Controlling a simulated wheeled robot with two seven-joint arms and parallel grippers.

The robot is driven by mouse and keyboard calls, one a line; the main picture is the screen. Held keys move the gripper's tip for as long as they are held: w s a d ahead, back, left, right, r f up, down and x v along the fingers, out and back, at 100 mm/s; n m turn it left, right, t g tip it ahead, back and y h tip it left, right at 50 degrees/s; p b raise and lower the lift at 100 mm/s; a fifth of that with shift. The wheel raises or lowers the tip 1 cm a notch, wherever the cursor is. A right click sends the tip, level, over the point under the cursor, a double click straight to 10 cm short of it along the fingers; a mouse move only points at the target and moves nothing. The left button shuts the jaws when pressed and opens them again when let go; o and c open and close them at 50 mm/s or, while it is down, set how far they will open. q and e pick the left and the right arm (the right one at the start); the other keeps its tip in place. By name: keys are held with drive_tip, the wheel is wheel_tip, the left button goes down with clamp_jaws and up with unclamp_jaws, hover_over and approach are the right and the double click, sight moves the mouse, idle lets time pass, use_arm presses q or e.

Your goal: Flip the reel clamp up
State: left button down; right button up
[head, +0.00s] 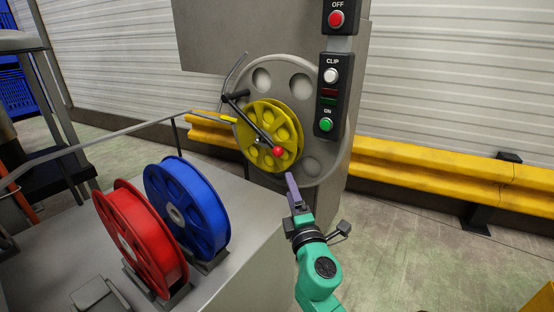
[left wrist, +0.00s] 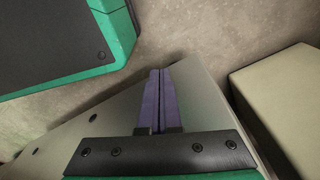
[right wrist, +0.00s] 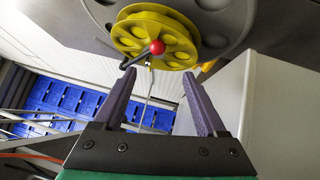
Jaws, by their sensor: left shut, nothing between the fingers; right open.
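The reel clamp is a black lever (head: 252,124) with a red ball knob (head: 278,151). It lies across the front of a yellow reel (head: 286,117) on the machine's grey disc, its knob end pointing down and right. My right gripper (head: 291,180) is just below the reel and knob. In the right wrist view its fingers (right wrist: 158,85) are spread, with the red knob (right wrist: 157,47) beyond and between the tips, not touched. My left gripper (left wrist: 160,75) is shut and empty, pointing at a grey surface in the left wrist view. It is out of the head view.
A red reel (head: 140,240) and a blue reel (head: 187,208) stand on a grey bench (head: 245,205) at the left. A control box (head: 331,95) with buttons is right of the disc. A yellow guard rail (head: 430,170) runs behind. Floor at right is clear.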

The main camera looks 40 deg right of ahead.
sight(279, 155)
drive_tip(key=x, duration=0.4)
drive_tip(key=p+x, duration=0.1)
drive_tip(key=x, duration=0.9)
drive_tip(key=shift+r+p, duration=0.25)
drive_tip(key=shift+p, duration=0.15)
use_arm(q)
drive_tip(key=s, duration=0.1)
drive_tip(key=s+f, duration=0.1)
drive_tip(key=s+a, duration=0.1)
drive_tip(key=shift+s+f, duration=0.15)
drive_tip(key=shift+f, duration=0.15)
use_arm(e)
drive_tip(key=shift+s, duration=0.1)
clamp_jaws()
